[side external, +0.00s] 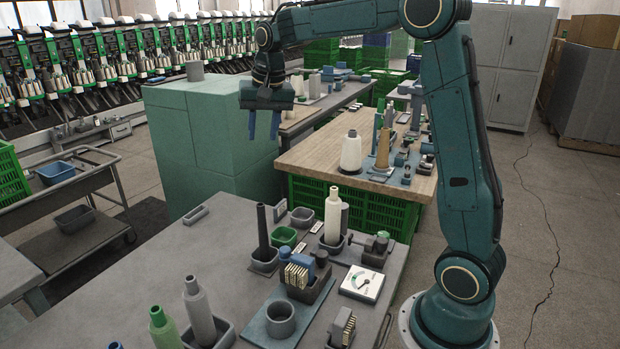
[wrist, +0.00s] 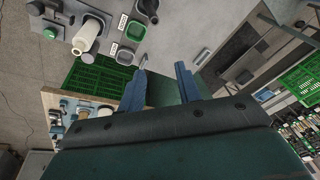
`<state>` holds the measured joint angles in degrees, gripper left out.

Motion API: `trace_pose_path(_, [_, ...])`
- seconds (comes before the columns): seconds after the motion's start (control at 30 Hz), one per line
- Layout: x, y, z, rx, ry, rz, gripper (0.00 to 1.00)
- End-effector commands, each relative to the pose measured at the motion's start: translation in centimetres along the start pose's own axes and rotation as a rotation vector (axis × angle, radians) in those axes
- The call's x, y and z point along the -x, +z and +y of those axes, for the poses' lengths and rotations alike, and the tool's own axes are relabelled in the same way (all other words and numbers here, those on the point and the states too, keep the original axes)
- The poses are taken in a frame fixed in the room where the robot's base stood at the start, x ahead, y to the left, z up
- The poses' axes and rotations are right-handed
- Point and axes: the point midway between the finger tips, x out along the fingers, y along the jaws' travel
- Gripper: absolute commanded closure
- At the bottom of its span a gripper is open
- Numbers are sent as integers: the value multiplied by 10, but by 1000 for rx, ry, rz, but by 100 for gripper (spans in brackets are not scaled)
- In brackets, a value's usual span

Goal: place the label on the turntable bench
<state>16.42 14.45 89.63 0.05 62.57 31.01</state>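My gripper (side external: 263,124) is open and empty, with its two blue fingers pointing down, high above the work area beside the pale green cabinet. In the wrist view its fingers (wrist: 160,85) are apart with nothing between them. Small white label-like plates with dark print, one here (side external: 317,227) and another here (side external: 300,247), lie on the grey bench (side external: 150,255) near a small green tray. They also show in the wrist view, as one plate (wrist: 122,22) and a second plate (wrist: 114,49). I cannot tell which surface is the turntable bench.
Cones, a dial gauge (side external: 362,284), a grey cup (side external: 281,318) and small trays crowd the grey bench's right side. A wooden-topped table (side external: 310,155) with a white cone (side external: 351,152) stands behind. The green cabinet (side external: 215,140) is close to my gripper. The grey bench's left part is mostly clear.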

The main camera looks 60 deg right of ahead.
Motion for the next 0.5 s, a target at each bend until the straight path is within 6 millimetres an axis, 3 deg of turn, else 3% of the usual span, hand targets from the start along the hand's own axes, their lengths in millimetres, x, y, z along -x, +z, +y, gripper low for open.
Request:
trace_pose_path(0.2, [37,57,7,153,-37,38,66])
trace_pose_path(0.5, [66,133,30,358,-82,91,66])
